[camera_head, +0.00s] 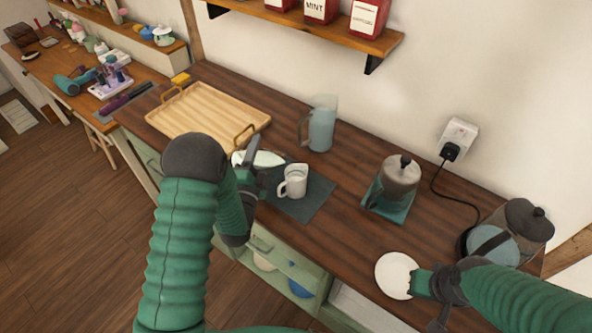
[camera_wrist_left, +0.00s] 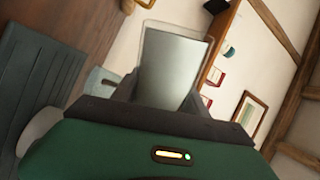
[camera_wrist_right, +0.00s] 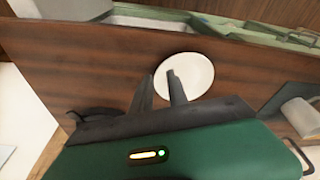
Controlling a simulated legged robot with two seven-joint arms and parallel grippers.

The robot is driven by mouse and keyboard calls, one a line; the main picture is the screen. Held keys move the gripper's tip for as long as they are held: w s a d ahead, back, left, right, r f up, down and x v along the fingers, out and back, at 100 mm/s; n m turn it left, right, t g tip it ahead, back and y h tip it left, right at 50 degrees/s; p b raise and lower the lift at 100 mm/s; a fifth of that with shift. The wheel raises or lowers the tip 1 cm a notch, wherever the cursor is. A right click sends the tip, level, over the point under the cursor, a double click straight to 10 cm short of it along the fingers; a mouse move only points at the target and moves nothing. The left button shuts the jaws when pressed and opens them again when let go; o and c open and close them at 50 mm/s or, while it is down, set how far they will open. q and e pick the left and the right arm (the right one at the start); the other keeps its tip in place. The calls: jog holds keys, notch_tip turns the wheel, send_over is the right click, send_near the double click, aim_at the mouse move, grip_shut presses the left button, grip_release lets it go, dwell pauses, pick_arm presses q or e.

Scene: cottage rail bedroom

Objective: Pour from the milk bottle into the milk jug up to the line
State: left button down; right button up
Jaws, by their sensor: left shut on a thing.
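The milk bottle (camera_head: 266,159) is held tilted, almost lying on its side, in my left gripper (camera_head: 250,170). In the left wrist view the clear bottle with pale contents (camera_wrist_left: 175,68) is between the fingers. The white milk jug (camera_head: 293,183) stands upright on a dark mat (camera_head: 313,199), just right of the bottle's end. I cannot make out a stream, the jug's milk level or its line. My right gripper (camera_head: 425,283) is beside the white plate (camera_head: 397,275); in the right wrist view its fingers (camera_wrist_right: 160,88) are apart with nothing clearly between them.
A wooden tray (camera_head: 205,112) lies behind the left arm. A glass pitcher (camera_head: 321,125) stands behind the jug, and a metal pot (camera_head: 400,175) stands on a teal mat to the right. A kettle (camera_head: 520,222) with a cord stands at far right. A shelf (camera_head: 330,30) hangs above.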

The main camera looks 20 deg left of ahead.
pick_arm(q)
jog(key=shift+d+r+m, duration=0.4)
jog(key=shift+r+m, duration=0.35)
jog(key=shift+m, duration=0.25)
pick_arm(e)
jog(key=shift+r, duration=0.1)
dwell(1.7)
